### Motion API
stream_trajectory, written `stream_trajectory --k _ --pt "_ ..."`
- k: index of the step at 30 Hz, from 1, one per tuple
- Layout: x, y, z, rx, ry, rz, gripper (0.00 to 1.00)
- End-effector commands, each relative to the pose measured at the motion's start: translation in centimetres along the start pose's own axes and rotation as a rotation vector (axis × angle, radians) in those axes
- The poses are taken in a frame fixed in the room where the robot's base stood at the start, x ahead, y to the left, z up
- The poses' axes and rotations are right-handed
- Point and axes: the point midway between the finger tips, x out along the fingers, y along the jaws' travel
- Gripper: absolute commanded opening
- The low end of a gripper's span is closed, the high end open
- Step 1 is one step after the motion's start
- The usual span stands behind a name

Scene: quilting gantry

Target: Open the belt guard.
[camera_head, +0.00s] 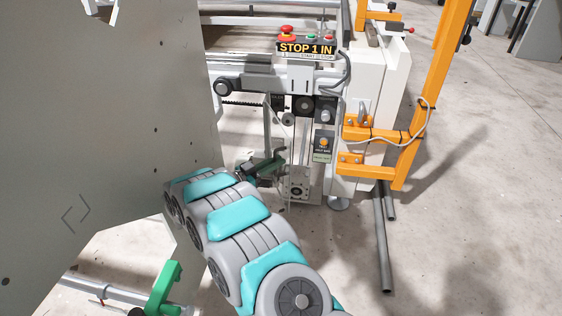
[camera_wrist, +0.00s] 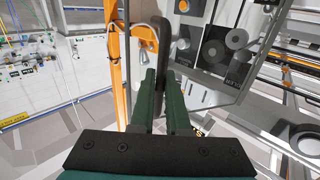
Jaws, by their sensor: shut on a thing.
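My gripper (camera_head: 270,165) reaches to the lower front of the machine, below the STOP 1 IN box. In the wrist view its two green fingers (camera_wrist: 162,88) are shut on a dark upright handle (camera_wrist: 163,45). Round dark pulleys (camera_wrist: 216,50) show just right of the handle, on a grey plate. In the head view a pale panel (camera_head: 277,135), which may be the belt guard, stands at an angle left of the pulley area. How the handle joins the guard is hidden, and I cannot tell how far open the guard is.
A large beige plate (camera_head: 110,150) fills the left of the head view, close to my arm. An orange frame (camera_head: 405,160) stands right of the machine. Grey pipes (camera_head: 382,240) lie on the floor there. The red stop button (camera_head: 288,30) sits above. Floor at right is clear.

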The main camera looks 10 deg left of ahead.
Motion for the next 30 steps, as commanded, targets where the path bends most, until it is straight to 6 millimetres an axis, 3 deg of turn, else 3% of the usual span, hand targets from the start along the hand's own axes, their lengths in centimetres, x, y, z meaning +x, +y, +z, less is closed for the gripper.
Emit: stream_trajectory --k 14,15,18,30 --pt "-0.29 -0.19 -0.02 -0.001 0.001 -0.001 0.0" --pt "-0.29 -0.2 -0.02 0.0 0.001 -0.001 0.15" --pt "-0.29 -0.19 -0.01 -0.001 0.001 -0.001 0.26" --pt "-0.28 -0.19 -0.75 0.0 0.001 -0.001 0.26"
